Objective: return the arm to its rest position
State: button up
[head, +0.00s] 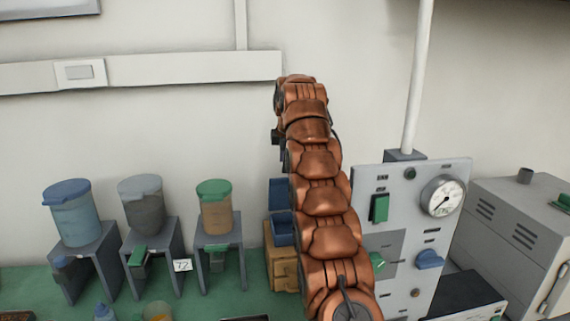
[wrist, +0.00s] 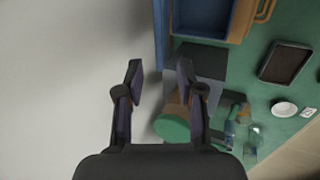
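My copper-coloured arm rises through the middle of the head view and stretches up toward the back wall. My gripper (wrist: 160,80) shows in the wrist view with its two dark fingers apart and nothing between them. In the head view its fingers are hidden behind the arm. In the wrist view the pale wall lies left of the fingers. A green-lidded container (wrist: 173,127) shows below and partly behind the right finger.
Three lidded containers, blue (head: 70,212), grey (head: 143,205) and green-topped (head: 215,208), stand on grey stands at left. A control panel (head: 405,225) with a gauge (head: 442,196) stands right of my arm, beside a grey furnace-like box (head: 520,235). A dark tray (wrist: 286,64) lies on the green bench.

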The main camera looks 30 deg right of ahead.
dwell(0.4)
jog(key=s+a+f+m+g+y, duration=0.25)
jog(key=s+a+m, duration=0.45)
jog(key=s+a, duration=1.25)
jog(key=s+a+f+m+g, duration=0.1)
jog(key=s+f, duration=0.3)
jog(key=s, duration=0.6)
jog(key=s+a+f+m+g, duration=0.1)
jog(key=s+a+f+m, duration=0.2)
jog(key=s, duration=0.8)
jog(key=s+a+f+m+g, duration=0.1)
jog(key=s+a+f+m, duration=0.1)
jog(key=s+a+f, duration=0.2)
jog(key=s+f, duration=0.3)
jog(key=s, duration=0.4)
jog(key=shift+s+f+m+g+h, duration=0.2)
jog(key=shift+m+g+h, duration=0.15)
jog(key=shift+m, duration=0.05)
